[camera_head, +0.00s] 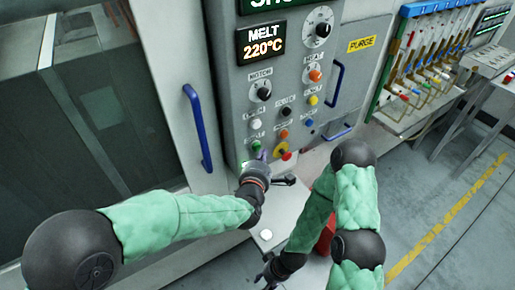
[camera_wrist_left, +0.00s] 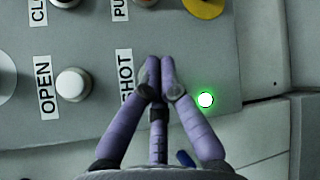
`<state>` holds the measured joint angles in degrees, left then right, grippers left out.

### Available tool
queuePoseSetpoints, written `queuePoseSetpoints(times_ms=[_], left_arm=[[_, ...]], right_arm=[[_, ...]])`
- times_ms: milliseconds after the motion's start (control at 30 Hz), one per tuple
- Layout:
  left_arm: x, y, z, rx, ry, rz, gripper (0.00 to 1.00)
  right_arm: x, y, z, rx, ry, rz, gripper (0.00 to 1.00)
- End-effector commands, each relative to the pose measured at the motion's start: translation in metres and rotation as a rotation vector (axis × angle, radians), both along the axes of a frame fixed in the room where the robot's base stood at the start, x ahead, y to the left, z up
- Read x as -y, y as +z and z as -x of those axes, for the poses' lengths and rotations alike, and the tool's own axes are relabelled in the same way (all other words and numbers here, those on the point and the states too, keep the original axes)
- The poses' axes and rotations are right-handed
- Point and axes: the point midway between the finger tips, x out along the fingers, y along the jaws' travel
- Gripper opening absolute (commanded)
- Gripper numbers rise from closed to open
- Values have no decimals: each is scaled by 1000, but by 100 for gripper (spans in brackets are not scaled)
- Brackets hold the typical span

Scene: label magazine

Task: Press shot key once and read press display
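The SHOT label (camera_wrist_left: 127,75) shows in the left wrist view, partly covered by my fingers. The key beside it is hidden behind the fingertips there. In the head view a green key (camera_head: 256,145) shows just above my left fingertips; its label is too small to read. My left gripper (camera_wrist_left: 160,62) has its purple fingertips together at the panel, with nothing seen between them; I cannot tell whether they touch the key. It also shows in the head view (camera_head: 259,155). My right gripper (camera_head: 272,273) is low, away from the panel.
A lit green lamp (camera_wrist_left: 205,100) is beside the fingers. The white OPEN key (camera_wrist_left: 73,84) is close by. A red-and-yellow button (camera_head: 283,151) is right of my left gripper. The MELT display (camera_head: 263,43) reads 220°C. A blue handle (camera_head: 198,128) is at the left.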

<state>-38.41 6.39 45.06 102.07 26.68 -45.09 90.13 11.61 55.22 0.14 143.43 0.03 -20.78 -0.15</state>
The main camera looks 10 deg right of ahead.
Motion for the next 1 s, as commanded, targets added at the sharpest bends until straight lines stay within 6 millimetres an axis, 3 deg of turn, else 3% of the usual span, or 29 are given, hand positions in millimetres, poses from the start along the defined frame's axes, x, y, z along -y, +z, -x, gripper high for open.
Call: queuePoseSetpoints(times_ms=[533,1000], left_arm=[[16,0,42,0,-3,-1,0],[17,0,46,-1,-1,0,0]], right_arm=[[0,-1,0,0,0,0,44],[0,-1,0,0,0,0,44]])
